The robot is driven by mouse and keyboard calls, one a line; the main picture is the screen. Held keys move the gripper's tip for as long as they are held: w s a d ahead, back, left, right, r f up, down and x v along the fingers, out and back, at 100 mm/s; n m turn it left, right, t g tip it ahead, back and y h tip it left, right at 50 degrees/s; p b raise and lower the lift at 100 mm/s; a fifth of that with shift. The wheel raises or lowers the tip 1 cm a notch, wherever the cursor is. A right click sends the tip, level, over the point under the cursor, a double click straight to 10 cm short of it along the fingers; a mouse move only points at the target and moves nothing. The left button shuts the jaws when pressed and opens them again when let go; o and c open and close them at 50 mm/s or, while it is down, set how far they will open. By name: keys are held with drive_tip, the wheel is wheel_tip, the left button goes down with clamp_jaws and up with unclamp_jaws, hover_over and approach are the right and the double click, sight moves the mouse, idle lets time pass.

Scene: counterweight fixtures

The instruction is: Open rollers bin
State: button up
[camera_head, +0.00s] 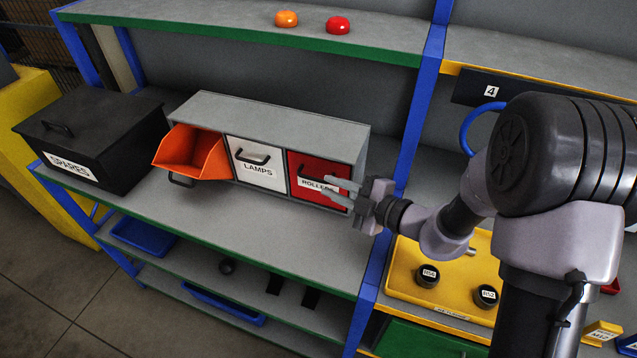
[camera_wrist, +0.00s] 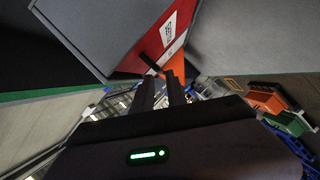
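The rollers bin (camera_head: 303,166) is a red tilt-out bin at the right end of a grey three-bin cabinet (camera_head: 290,115). It is closed, its front flush with the cabinet. My gripper (camera_head: 327,185) is in front of its label, with the two fingers apart and nothing seen between them. In the wrist view the fingertips (camera_wrist: 161,82) point at the red bin front (camera_wrist: 156,45). A dark bar, likely the bin's handle (camera_wrist: 150,63), shows just beyond the fingertips. I cannot tell whether they touch it. The head view partly hides the label and handle.
The white lamps bin (camera_head: 256,178) beside it is closed. The orange bin (camera_head: 190,150) at the left is tilted open. A black spares box (camera_head: 90,135) stands further left. The shelf (camera_head: 270,222) in front of the cabinet is clear. A blue post (camera_head: 415,110) rises at the right.

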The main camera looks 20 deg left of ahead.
sight(318, 181)
drive_tip(key=x, duration=0.5)
drive_tip(key=shift+r+b, duration=0.1)
drive_tip(key=shift+b, duration=0.25)
clamp_jaws()
idle(1.0)
